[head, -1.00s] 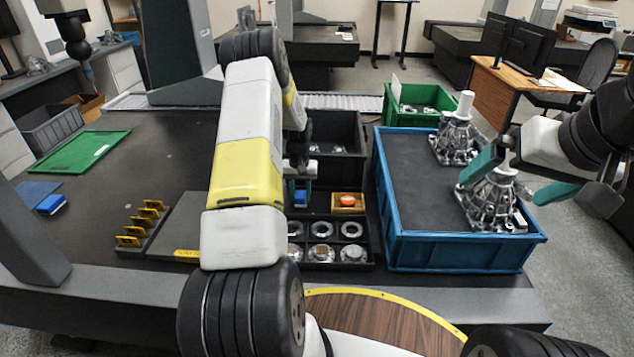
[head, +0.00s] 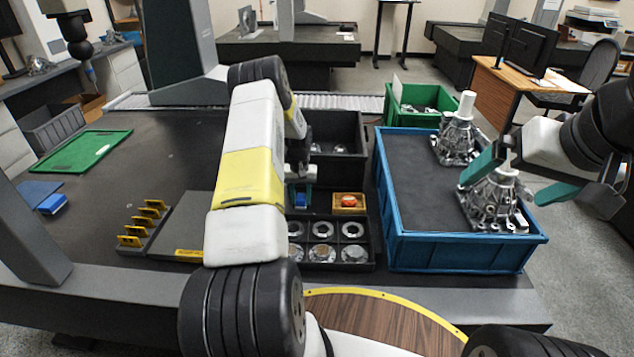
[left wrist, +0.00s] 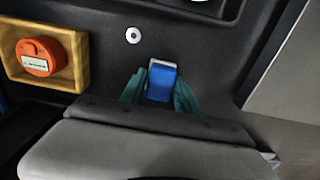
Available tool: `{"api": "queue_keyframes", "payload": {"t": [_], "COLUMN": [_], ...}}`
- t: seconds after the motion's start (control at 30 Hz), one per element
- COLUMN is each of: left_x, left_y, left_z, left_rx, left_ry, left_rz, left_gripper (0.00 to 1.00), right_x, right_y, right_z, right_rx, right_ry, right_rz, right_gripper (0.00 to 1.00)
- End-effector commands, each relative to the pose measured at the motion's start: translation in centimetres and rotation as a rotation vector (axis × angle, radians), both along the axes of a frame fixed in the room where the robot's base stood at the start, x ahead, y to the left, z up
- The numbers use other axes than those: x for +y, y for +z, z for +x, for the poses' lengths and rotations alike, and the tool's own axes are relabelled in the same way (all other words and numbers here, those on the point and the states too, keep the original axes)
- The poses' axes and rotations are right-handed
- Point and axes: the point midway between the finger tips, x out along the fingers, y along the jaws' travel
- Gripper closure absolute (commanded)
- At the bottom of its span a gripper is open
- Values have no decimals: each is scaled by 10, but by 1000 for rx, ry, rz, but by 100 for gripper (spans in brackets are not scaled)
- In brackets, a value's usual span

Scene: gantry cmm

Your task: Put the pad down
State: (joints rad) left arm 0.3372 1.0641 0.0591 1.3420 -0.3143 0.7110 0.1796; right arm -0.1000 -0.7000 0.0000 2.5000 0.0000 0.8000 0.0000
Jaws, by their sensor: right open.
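The pad, a small blue block with a pale end (left wrist: 161,82), is between the teal fingers of my left gripper (left wrist: 160,90) in the left wrist view. The fingers touch or nearly touch its sides. In the head view the pad (head: 300,200) and my left gripper (head: 300,193) are over the dark table, left of a small wooden tray. Whether the pad touches the surface cannot be told. My right gripper (head: 520,178) is open, its fingers on either side of the top of a metal casting (head: 494,200).
The wooden tray (head: 337,209) holds an orange round piece (head: 349,200). A black divided tray (head: 371,262) with metal rings lies in front. Yellow pieces stand in a rack (head: 145,225). A blue bin (head: 460,254) is at right. The table's left middle is clear.

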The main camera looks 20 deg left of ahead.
Motion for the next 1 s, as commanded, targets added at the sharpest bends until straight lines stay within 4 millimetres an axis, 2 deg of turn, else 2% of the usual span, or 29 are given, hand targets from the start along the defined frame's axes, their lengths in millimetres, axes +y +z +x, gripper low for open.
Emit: {"api": "queue_keyframes", "payload": {"t": [0.03, 0.1, 0.47, 0.57, 0.8, 1.0], "left_x": [0, 0, 0, 0, 1, 0], "left_y": [0, 0, 5, 17, 69, 105], "left_z": [0, 0, 0, 1, 1, 1], "left_rx": [0, 0, -2, -3, -4, -3], "left_ry": [0, 0, 0, 0, 1, 0], "left_rz": [0, 0, 1, 1, 1, 1], "left_gripper": [51, 43, 43, 43, 43, 43], "right_x": [0, 0, 0, 0, 0, 0], "right_y": [0, 0, 0, 0, 0, 0], "right_z": [0, 0, 0, 0, 0, 0], "right_rx": [0, 0, 0, 0, 0, 0], "right_ry": [0, 0, 0, 0, 0, 0], "right_rz": [0, 0, 0, 0, 0, 0], "right_gripper": [0, 0, 0, 0, 0, 0]}}
